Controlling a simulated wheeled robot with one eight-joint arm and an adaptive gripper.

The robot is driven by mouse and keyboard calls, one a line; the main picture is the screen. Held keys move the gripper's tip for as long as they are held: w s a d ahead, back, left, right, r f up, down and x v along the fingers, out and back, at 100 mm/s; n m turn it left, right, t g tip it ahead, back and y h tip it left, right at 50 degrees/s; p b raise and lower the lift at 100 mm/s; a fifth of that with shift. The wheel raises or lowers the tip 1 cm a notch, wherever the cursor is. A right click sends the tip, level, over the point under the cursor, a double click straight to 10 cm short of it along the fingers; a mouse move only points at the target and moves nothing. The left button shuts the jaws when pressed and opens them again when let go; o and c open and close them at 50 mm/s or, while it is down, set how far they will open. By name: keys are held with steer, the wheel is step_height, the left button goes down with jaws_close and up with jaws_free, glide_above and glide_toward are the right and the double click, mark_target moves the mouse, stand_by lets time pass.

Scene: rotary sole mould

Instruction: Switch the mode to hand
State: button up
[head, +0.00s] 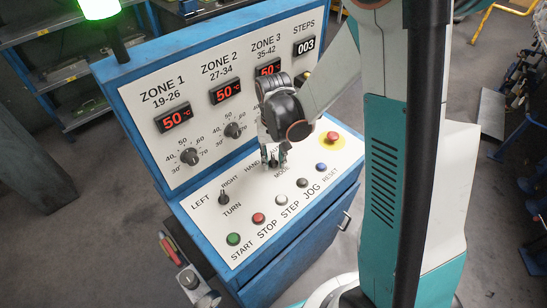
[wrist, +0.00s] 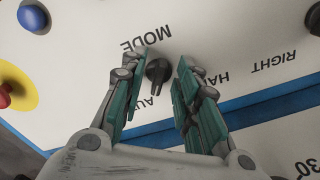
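The mode switch (wrist: 158,70) is a small black knob on the white panel, below the word MODE in the upside-down wrist view. Its narrow grip points down in that view, towards a partly hidden label starting "AU". The HAND label (wrist: 225,78) lies to the right, partly covered by a finger. My gripper (wrist: 163,62) is open, with one teal finger on each side of the knob and a gap showing on both sides. In the head view my gripper (head: 273,161) reaches down over the panel and mostly hides the knob.
The turn switch (head: 222,196) is left of my gripper. A row of buttons, from green start (head: 233,239) to blue reset (head: 321,167), runs along the front. A red emergency button (head: 332,137) on yellow is to the right. The upright display panel (head: 200,125) stands behind.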

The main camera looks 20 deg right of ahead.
jaws_close()
steer(key=shift+n, duration=0.4)
steer(key=n+b, duration=0.1)
steer(key=n, duration=0.2)
steer(key=shift+d, duration=0.1)
steer(key=n+b, duration=0.1)
steer(key=n, duration=0.2)
steer(key=shift+d+n, duration=0.1)
steer(key=shift+n, duration=0.2)
steer(key=n+b, duration=0.1)
steer(key=n, duration=0.5)
steer(key=shift+w+d+n+b, duration=0.15)
steer(key=shift+n+b, duration=0.15)
steer(key=shift+b, duration=0.05)
